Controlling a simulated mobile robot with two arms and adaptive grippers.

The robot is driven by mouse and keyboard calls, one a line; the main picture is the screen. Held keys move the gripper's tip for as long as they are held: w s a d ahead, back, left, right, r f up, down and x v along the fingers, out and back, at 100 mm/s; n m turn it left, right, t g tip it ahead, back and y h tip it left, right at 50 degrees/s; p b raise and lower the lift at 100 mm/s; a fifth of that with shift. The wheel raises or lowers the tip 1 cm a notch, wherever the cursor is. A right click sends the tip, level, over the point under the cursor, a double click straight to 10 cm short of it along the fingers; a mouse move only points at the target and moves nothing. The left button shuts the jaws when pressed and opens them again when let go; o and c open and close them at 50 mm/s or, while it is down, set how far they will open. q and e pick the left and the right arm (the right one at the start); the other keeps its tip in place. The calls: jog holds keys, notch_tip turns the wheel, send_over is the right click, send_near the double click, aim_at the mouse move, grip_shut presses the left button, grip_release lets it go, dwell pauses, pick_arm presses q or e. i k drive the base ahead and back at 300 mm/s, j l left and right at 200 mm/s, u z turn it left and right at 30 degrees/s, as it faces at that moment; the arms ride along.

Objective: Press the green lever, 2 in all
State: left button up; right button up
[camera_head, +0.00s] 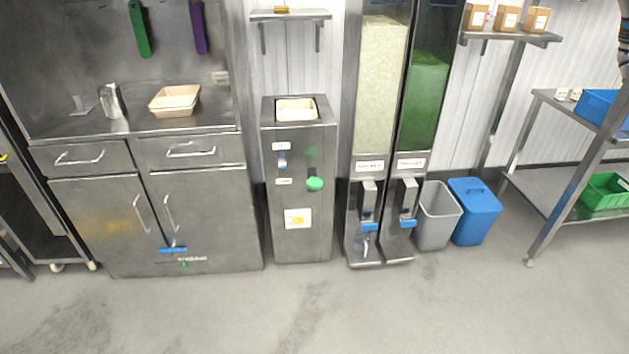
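A green lever with a round knob (315,184) sticks out from the front of a narrow steel cabinet (305,228) in the middle of the head view. A beige tray (296,109) sits in the opening on top of this cabinet.
Two tall dispensers, one pale-filled (380,85) and one green-filled (430,90), stand right of the cabinet. A grey bin (438,228) and blue bin (475,212) follow. A steel counter (75,125) with beige trays (174,99) is left. The floor (330,310) in front is clear.

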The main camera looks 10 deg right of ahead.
aim_at(313, 183)
jog(key=i+j+z, duration=0.15)
jog(key=i, duration=0.4)
jog(key=i+j+z, duration=0.15)
jog(key=i, duration=0.4)
jog(key=i+j+z, duration=0.15)
jog(key=i, duration=0.4)
jog(key=i+j+z, duration=0.15)
jog(key=i+j, duration=0.25)
jog(key=i, duration=0.1)
